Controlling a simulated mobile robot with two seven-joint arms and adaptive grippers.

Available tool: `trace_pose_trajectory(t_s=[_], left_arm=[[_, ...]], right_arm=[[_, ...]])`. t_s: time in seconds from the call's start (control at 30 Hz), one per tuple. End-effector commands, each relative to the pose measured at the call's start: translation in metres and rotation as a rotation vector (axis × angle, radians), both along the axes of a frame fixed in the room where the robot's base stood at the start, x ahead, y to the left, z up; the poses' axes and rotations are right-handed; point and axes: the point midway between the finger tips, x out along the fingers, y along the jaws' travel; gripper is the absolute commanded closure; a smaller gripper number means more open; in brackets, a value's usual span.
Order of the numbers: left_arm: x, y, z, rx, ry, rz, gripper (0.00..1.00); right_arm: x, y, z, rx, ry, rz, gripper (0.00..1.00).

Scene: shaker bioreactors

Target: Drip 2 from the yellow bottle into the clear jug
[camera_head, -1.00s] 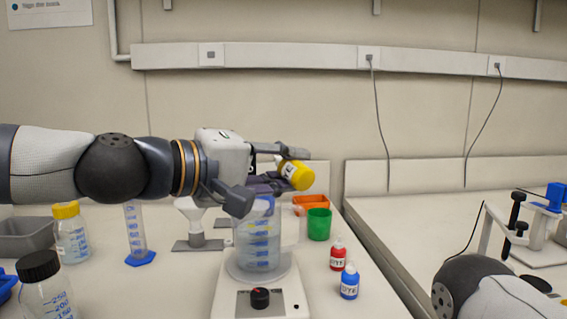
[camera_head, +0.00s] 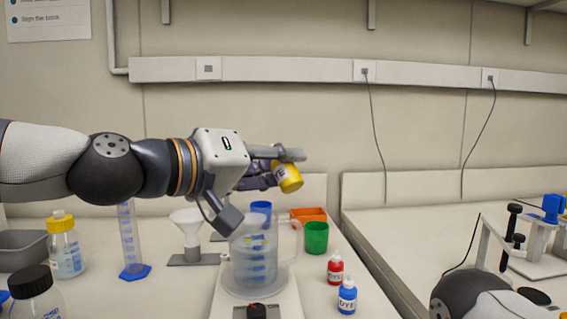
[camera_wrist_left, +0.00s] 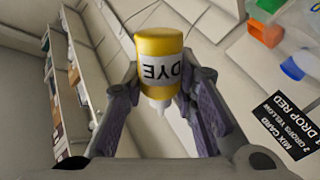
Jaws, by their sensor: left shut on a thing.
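My left gripper (camera_head: 268,172) is shut on the yellow dye bottle (camera_head: 288,177) and holds it in the air above the jug. In the left wrist view the bottle (camera_wrist_left: 160,62) sits between the fingers, its DYE label upside down and its white nozzle visible. In the head view the bottle is tilted; its nozzle is hidden there. The clear jug (camera_head: 255,262) stands on the white stirrer plate (camera_head: 257,302), with blue marks on its side, below the gripper. I cannot tell if a drop hangs from the nozzle. My right gripper is not in view.
Red (camera_head: 335,268) and blue (camera_head: 347,296) dye bottles stand right of the stirrer. A funnel (camera_head: 192,226), cylinder (camera_head: 130,240) and yellow-capped bottle (camera_head: 66,246) are at left.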

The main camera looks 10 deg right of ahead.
Motion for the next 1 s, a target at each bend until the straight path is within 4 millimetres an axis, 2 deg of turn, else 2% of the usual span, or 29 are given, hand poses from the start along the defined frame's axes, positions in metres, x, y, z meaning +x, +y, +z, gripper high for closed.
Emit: trace_pose_trajectory(t_s=[0.67,1.0], left_arm=[[0.023,0.013,-0.013,0.389,-0.672,0.001,0.97],[0.023,0.013,-0.011,0.402,-0.697,0.0,0.97]], right_arm=[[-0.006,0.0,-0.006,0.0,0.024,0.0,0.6],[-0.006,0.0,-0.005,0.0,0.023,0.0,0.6]])
